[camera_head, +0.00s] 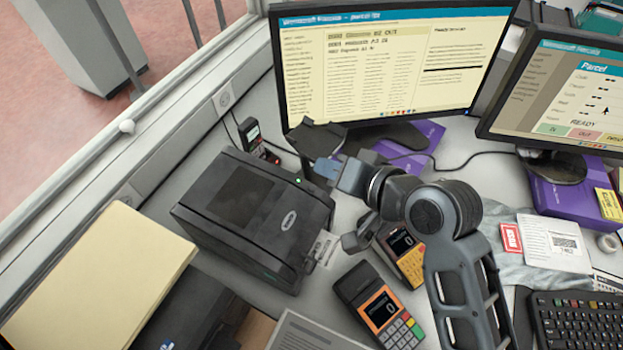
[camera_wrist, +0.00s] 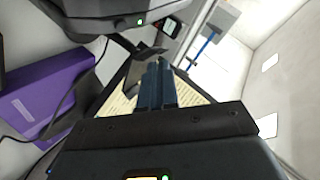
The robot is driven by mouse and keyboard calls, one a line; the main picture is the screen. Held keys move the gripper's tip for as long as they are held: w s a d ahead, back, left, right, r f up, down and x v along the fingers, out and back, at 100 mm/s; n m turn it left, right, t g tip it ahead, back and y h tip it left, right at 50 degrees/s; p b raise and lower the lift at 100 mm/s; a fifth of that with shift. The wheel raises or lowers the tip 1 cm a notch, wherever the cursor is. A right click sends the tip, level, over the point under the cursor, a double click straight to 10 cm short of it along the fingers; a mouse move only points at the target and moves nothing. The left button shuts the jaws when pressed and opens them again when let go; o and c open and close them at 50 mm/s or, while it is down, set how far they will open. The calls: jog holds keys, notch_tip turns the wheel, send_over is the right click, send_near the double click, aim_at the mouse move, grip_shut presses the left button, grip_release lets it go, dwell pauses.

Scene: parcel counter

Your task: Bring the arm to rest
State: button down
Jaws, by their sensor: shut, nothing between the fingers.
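My arm reaches in from the lower right in the head view, bent at a grey joint. My gripper (camera_head: 325,168) is in the air between the black label printer (camera_head: 254,212) and the large monitor (camera_head: 395,62). In the wrist view my gripper (camera_wrist: 159,66) shows its two dark blue fingers side by side, shut with nothing between them. A dark piece lies beside the fingertips in that view; I cannot tell whether they touch. The printer's green light also shows in the wrist view, at the top.
Card terminals (camera_head: 380,305) stand below the arm. Purple boxes (camera_head: 410,147) lie by the monitors, with a second monitor (camera_head: 556,98) at right. A keyboard (camera_head: 580,320) is at lower right, a folder stack (camera_head: 100,280) at lower left. A window ledge borders the left.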

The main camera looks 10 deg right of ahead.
jog(key=shift+s+d+r, duration=0.1)
jog(key=shift+r, duration=0.35)
jog(key=s+d+f+t+h, duration=0.1)
jog(key=s+d+f+h, duration=0.3)
jog(key=s, duration=0.5)
jog(key=s+d+f+t+h, duration=0.1)
jog(key=s+d+t, duration=0.1)
jog(key=s+d, duration=0.6)
jog(key=s+d+r+n+t+h, duration=0.1)
jog(key=s+r, duration=0.3)
jog(key=s, duration=0.4)
jog(key=s+d+r+n+t+h+b, duration=0.1)
jog(key=s+r+n, duration=0.1)
jog(key=s+r, duration=0.3)
jog(key=v, duration=0.4)
jog(key=shift+f, duration=0.35)
jog(key=shift+s+d, duration=0.1)
